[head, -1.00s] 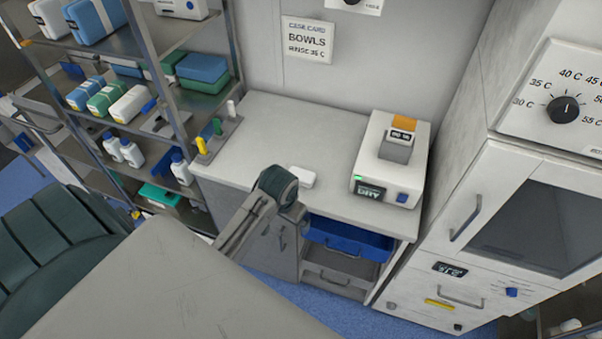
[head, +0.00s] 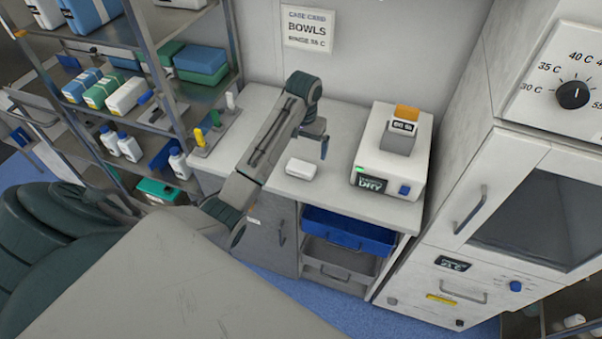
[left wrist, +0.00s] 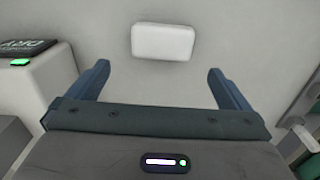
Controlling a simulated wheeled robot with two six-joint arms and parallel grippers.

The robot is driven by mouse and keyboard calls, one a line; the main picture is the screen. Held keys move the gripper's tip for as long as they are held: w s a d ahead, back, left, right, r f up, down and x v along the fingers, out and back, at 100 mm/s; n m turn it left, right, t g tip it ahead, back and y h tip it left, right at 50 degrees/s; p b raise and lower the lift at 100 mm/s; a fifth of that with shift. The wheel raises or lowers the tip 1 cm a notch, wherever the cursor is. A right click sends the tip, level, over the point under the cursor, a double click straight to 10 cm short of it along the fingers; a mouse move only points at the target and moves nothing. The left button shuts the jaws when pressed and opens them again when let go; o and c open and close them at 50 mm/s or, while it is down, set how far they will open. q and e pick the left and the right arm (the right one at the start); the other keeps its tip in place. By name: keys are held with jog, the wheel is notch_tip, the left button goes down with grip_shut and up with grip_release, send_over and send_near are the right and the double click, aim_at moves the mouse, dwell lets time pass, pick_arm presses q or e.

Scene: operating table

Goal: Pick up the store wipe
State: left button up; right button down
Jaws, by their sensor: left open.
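The store wipe appears to be the small white rounded block (head: 301,168) lying flat on the grey counter (head: 262,137), left of the white drying device. It also shows at the top middle of the left wrist view (left wrist: 162,42). My left gripper (head: 324,150) is above the counter, behind and to the right of the wipe in the head view. In the left wrist view its two blue fingers (left wrist: 158,70) are spread wide with nothing between them. The wipe is ahead of the fingertips, apart from them. My right gripper is not in view.
The white device marked DRY (head: 389,165) stands on the counter's right. Yellow, green and white pegs (head: 214,120) stand at its left edge. A blue drawer tray (head: 349,231) sits below the counter. A stocked shelf rack (head: 165,92) is left; a tall white cabinet (head: 500,155) is right.

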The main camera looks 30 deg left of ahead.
aim_at(302, 164)
pick_arm(q)
notch_tip(302, 164, down, 3)
jog(key=shift+r+p, duration=0.2)
jog(key=shift+p, duration=0.3)
jog(key=f+p, duration=0.2)
jog(key=f, duration=0.1)
jog(key=f+p, duration=0.1)
jog(key=shift+s+a+f, duration=0.15)
jog(key=shift+s+f, duration=0.1)
jog(key=shift+f, duration=0.05)
jog(key=shift+w+f, duration=0.1)
jog(key=shift+f, duration=0.3)
jog(key=c, duration=0.9)
